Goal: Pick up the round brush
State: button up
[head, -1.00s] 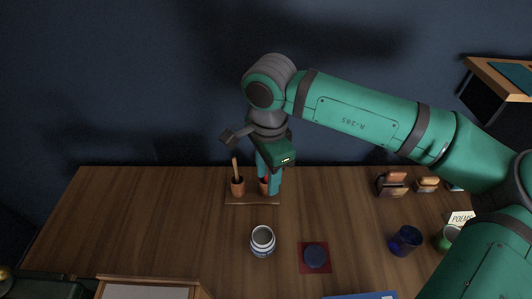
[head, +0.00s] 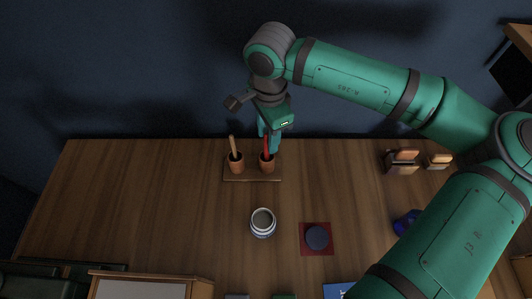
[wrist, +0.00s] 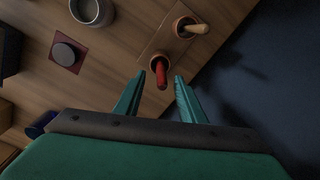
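Two handled tools stand in small terracotta cups on a wooden base (head: 252,180). The left one has a tan wooden handle (head: 233,144); the right one has a red handle (head: 267,147). Their lower ends are hidden in the cups, so I cannot tell which is the round brush. My gripper (head: 269,136) is at the right cup (head: 267,164), by the red handle. In the wrist view my gripper (wrist: 161,77) is open, with the red handle (wrist: 162,77) showing between its fingertips and nothing clamped. The tan handle (wrist: 197,29) is farther off.
A white and blue jar (head: 263,223) stands in front of the cups. A dark round object (head: 317,237) sits on a red square mat (head: 304,249). A blue cup (head: 405,222) is farther right, partly behind my arm. The dark wall (head: 130,90) is close behind the table.

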aim_at(267, 158)
jog(key=shift+w+a+f, duration=0.1)
jog(key=shift+f, duration=1.2)
jog(key=shift+a+f, duration=0.1)
jog(key=shift+f, duration=1.15)
grip_shut()
